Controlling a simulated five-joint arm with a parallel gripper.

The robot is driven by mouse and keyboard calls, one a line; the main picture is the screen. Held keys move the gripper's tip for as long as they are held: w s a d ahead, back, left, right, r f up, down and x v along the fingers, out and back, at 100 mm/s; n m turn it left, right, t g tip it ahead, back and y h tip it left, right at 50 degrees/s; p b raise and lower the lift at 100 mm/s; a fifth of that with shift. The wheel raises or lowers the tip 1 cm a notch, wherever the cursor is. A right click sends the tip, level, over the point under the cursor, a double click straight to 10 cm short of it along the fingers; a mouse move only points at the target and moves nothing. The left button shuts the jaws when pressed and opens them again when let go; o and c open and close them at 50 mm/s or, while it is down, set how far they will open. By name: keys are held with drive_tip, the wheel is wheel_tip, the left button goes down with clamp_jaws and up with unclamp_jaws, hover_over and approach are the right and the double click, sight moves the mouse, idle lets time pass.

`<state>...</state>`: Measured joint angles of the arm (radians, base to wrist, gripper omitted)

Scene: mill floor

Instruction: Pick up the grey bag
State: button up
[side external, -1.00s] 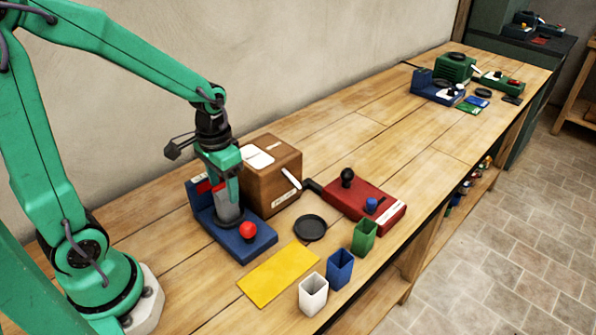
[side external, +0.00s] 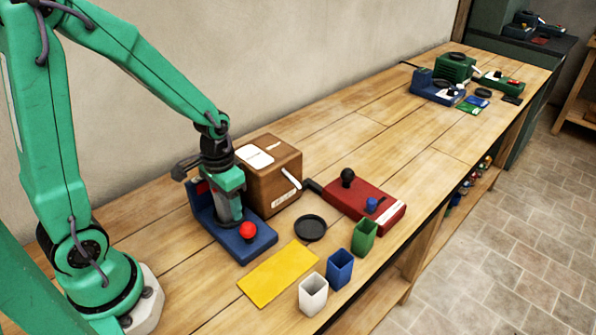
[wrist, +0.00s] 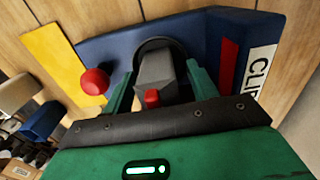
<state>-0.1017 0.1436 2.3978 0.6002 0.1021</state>
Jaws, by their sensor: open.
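The grey bag (side external: 229,212) stands upright on the blue machine (side external: 258,241), behind a red ball knob (side external: 248,230). In the wrist view the bag (wrist: 156,70) lies between the two green fingers, with a small red piece (wrist: 152,97) at its near end. My gripper (wrist: 161,82) is open, with one finger on each side of the bag. I cannot tell whether either finger touches it. In the side view my gripper (side external: 230,195) is right above and around the bag's upper part, which it partly hides.
A brown box (side external: 271,190) stands close behind and right of the blue machine. A black dish (side external: 310,228), a yellow sheet (side external: 278,274), a red machine (side external: 360,202) and white, blue and green cups (side external: 340,268) are near the bench front.

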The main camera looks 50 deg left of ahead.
drive_tip(key=shift+c, duration=0.5)
drive_tip(key=c, duration=1)
drive_tip(key=shift+r, duration=0.2)
drive_tip(key=shift+r, duration=0.75)
drive_tip(key=r, duration=0.2)
drive_tip(key=shift+d+r, duration=0.25)
drive_tip(key=shift+r, duration=0.05)
drive_tip(key=s+d+r, duration=0.5)
drive_tip(key=d+r, duration=0.1)
drive_tip(key=d, duration=0.4)
drive_tip(key=shift+r, duration=0.3)
